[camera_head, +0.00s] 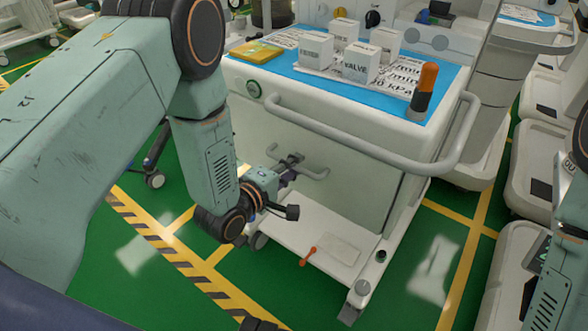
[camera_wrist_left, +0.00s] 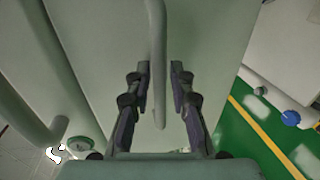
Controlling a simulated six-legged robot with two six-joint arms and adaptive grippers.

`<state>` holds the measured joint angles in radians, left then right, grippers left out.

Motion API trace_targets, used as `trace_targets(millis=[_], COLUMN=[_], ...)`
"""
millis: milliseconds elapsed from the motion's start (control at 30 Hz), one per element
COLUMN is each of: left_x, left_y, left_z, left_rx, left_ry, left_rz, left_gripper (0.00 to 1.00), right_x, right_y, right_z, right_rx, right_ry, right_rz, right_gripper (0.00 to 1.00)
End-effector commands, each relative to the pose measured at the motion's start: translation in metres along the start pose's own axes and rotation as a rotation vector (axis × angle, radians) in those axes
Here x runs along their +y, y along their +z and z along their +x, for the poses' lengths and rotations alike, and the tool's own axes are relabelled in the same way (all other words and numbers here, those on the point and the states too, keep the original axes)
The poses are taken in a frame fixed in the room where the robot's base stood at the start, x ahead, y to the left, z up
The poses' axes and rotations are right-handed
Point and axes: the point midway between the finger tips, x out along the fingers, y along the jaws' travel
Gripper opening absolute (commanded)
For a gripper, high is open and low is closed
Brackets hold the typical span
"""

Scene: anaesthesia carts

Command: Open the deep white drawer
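The deep white drawer (camera_head: 345,190) is the broad pale front of the cart in the head view, and it looks shut. Its light grey bar handle (camera_head: 318,174) sticks out from the front. In the left wrist view the handle (camera_wrist_left: 157,45) runs down between the fingers. My left gripper (camera_head: 290,168) is at the left part of the handle, partly hidden by its own wrist. In the wrist view the left gripper (camera_wrist_left: 160,82) is open, one finger on each side of the bar, with a narrow gap on the right side. My right gripper is not clearly in view.
A thick push rail (camera_head: 375,153) curves around the cart above the drawer. The blue cart top (camera_head: 290,72) holds white boxes, a yellow packet and an orange-tipped cylinder (camera_head: 424,90). A low base shelf (camera_head: 310,235) juts out below. Other carts stand at the right.

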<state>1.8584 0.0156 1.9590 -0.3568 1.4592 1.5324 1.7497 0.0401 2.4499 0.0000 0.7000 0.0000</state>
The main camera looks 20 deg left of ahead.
Motion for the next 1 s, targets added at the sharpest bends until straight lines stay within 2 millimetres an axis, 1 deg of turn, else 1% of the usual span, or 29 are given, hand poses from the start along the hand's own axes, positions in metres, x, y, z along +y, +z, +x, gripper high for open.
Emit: trace_targets(millis=[100, 333, 500, 600, 1000], left_x=[0.0004, 0.0007, 0.0005, 0.0005, 0.0005], left_y=[0.0003, 0.0002, 0.0001, 0.0001, 0.0003], left_z=[0.0053, 0.0053, 0.0051, 0.0050, 0.0049], left_rx=[-0.001, 0.000, 0.000, 0.000, -0.001], left_ry=[0.000, -0.001, -0.001, -0.001, -0.001], left_rz=[0.000, 0.000, 0.000, 0.000, 0.000], left_gripper=[0.22, 0.21, 0.07, 0.00, 0.00], right_x=[0.0000, 0.0000, 0.0000, 0.0000, 0.0000], right_y=[0.0000, -0.0001, -0.0001, -0.0002, -0.0002], right_z=[0.0014, 0.0010, 0.0010, 0.0009, 0.0009], right_rx=[0.000, 0.000, 0.000, 0.000, 0.000], right_ry=[0.000, 0.000, 0.000, 0.000, 0.000], right_rz=[0.000, 0.000, 0.000, 0.000, 0.000], right_gripper=[0.40, 0.40, 0.40, 0.40, 0.40])
